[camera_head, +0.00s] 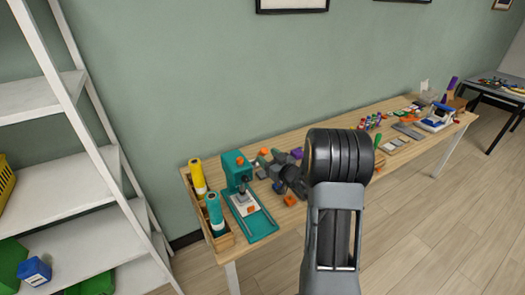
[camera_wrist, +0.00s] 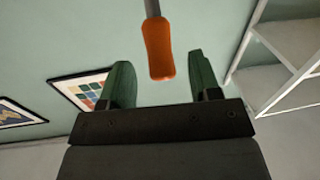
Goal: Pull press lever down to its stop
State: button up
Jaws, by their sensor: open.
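The teal press (camera_head: 237,172) stands at the left end of the workbench, on a teal base (camera_head: 262,226) with a white piece on its bed. The press lever shows in the wrist view as a grey rod with an orange handle (camera_wrist: 158,48). My gripper (camera_wrist: 160,60) is open, its two dark green fingers on either side of the handle with a gap at each side. In the head view my gripper (camera_head: 265,160) is small and partly hidden by my arm, just right of the press head. Contact with the handle cannot be told there.
A wooden holder (camera_head: 222,240) with a yellow roll (camera_head: 198,178) and a teal roll (camera_head: 215,212) stands left of the press. An orange block (camera_head: 290,200) lies to its right. White shelves (camera_head: 75,190) stand at left. Small items fill the bench's far end.

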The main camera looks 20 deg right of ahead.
aim_at(263, 153)
jog(key=shift+p+x, duration=0.35)
jog(key=shift+x, duration=1.45)
jog(key=shift+c, duration=0.5)
grip_shut()
